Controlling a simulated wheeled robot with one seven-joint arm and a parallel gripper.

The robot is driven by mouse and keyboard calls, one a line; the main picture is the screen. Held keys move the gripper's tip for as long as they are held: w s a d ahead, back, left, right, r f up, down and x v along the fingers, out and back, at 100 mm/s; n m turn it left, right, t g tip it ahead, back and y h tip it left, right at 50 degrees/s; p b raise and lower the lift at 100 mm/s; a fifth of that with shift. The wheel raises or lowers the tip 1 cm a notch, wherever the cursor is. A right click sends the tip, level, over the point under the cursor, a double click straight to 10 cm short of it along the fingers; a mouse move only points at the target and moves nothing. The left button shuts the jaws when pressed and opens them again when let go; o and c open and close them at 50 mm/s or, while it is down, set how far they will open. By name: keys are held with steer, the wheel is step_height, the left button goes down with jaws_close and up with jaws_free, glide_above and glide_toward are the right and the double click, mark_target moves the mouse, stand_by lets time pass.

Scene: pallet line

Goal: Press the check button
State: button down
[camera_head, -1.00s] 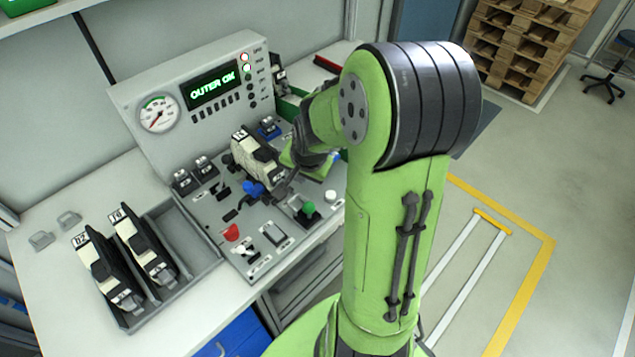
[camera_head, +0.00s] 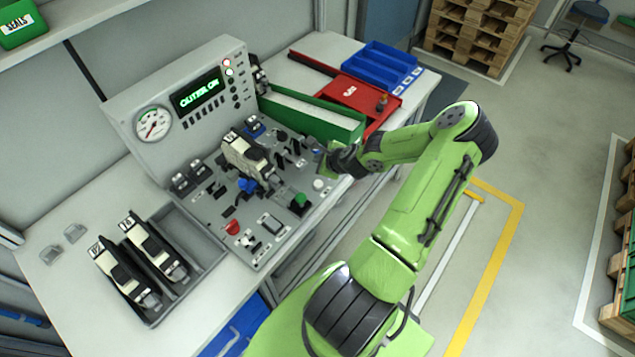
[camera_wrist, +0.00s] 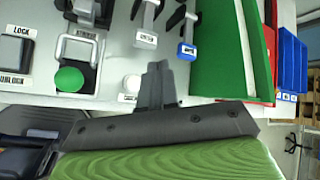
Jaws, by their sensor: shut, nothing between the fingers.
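The control panel (camera_head: 262,238) lies on the bench, with an upright console (camera_head: 160,88) behind it. A round white button (camera_head: 319,184) is at the panel's right front; it also shows in the wrist view (camera_wrist: 132,84), with a label below it too small to read. A green knob (camera_head: 300,199) sits left of it and shows in the wrist view (camera_wrist: 69,79). I cannot read which control is marked check. My gripper (camera_head: 318,152) is shut and empty at the panel's right side. In the wrist view its fingertips (camera_wrist: 157,72) are just right of the white button, apart from it in the picture.
The console screen (camera_head: 198,94) reads OUTER OK. A cream and black unit (camera_head: 245,157) stands on the panel. A green bin (camera_head: 312,117), a red tray (camera_head: 362,97) and blue bins (camera_head: 382,66) lie behind my gripper. A grey tray (camera_head: 205,248) holds two similar units.

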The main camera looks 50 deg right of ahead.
mark_target(320, 186)
steer(key=shift+f, duration=0.1)
step_height(320, 186, down, 9)
steer(key=b, duration=0.7)
steer(key=shift+b, duration=0.3)
stand_by(1.3)
steer(key=shift+f, duration=0.25)
steer(key=shift+f+b, duration=0.5)
steer(key=shift+b, duration=0.05)
stand_by(0.6)
steer(key=shift+r+p, duration=0.9)
steer(key=shift+r, duration=0.05)
steer(key=shift+r, duration=0.1)
